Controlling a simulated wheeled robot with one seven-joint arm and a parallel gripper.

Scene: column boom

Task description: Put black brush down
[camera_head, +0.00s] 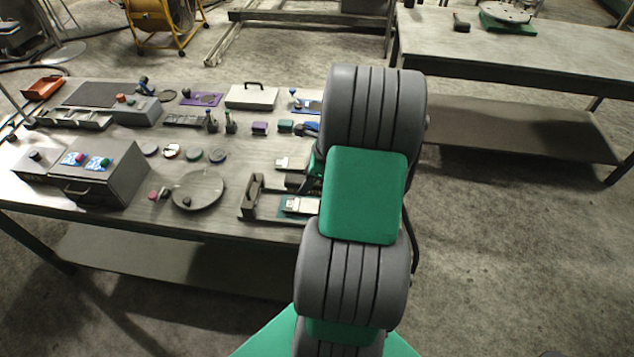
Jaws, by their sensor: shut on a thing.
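My grey and green arm rises through the middle of the picture and covers what lies behind it. A small green and dark part shows past its left edge, at the right end of the left workbench (170,275). I cannot make out my gripper's fingers or anything held in them. I cannot pick out the black brush with certainty. A small dark item with a reddish part (461,22) lies on the far right table (540,65), too small to name.
The left bench is crowded: a grey box with a handle (105,175), a round plate (198,190), a white case (251,97), a purple plate (203,98) and several small pucks. A green turntable base (505,22) stands on the right table. Floor between the tables is clear.

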